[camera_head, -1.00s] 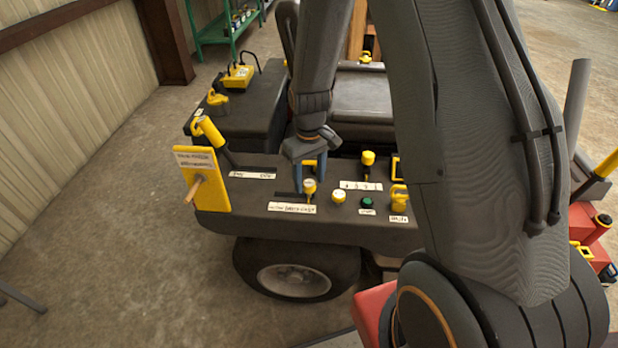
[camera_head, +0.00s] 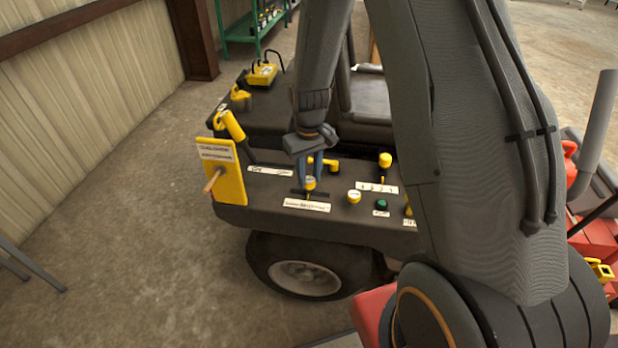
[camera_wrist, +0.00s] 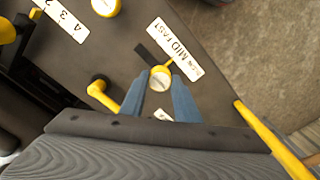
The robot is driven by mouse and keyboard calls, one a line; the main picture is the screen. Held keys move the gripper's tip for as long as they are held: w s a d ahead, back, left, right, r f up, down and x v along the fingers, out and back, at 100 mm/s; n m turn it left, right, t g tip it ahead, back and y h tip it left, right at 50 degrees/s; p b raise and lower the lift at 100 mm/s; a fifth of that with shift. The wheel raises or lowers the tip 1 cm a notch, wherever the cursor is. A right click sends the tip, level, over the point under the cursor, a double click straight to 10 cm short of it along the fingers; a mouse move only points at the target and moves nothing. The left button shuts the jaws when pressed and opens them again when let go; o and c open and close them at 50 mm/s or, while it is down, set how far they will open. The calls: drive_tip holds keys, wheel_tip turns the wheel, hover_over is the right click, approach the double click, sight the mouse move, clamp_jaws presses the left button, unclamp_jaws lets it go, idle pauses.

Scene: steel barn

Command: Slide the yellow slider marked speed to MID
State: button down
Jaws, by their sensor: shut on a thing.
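The speed slider (camera_head: 310,184) has a yellow knob with a pale top and a thin pointer; it also shows in the wrist view (camera_wrist: 160,83). My gripper (camera_head: 309,187) is shut on this knob from above, with one blue finger on each side (camera_wrist: 160,92). The white label with MID and FAST (camera_head: 307,205) runs beside the slot (camera_wrist: 145,54). In the head view the knob stands near the middle of the label. In the wrist view bare slot shows on the FAST side. The fingers hide the other part of the slot.
A yellow lever handle (camera_head: 231,125) and a yellow sign board (camera_head: 229,171) stand at the panel's left. A round yellow knob (camera_head: 354,196), a green button (camera_head: 381,204) and a numbered selector (camera_head: 385,160) lie to the right. A yellow bent handle (camera_wrist: 101,92) is close to my fingers.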

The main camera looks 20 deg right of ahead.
sight(310, 179)
drive_tip(key=shift+d, duration=0.15)
drive_tip(key=c, duration=1.3)
unclamp_jaws()
drive_tip(key=shift+c, duration=0.2)
drive_tip(key=shift+r, duration=3.95)
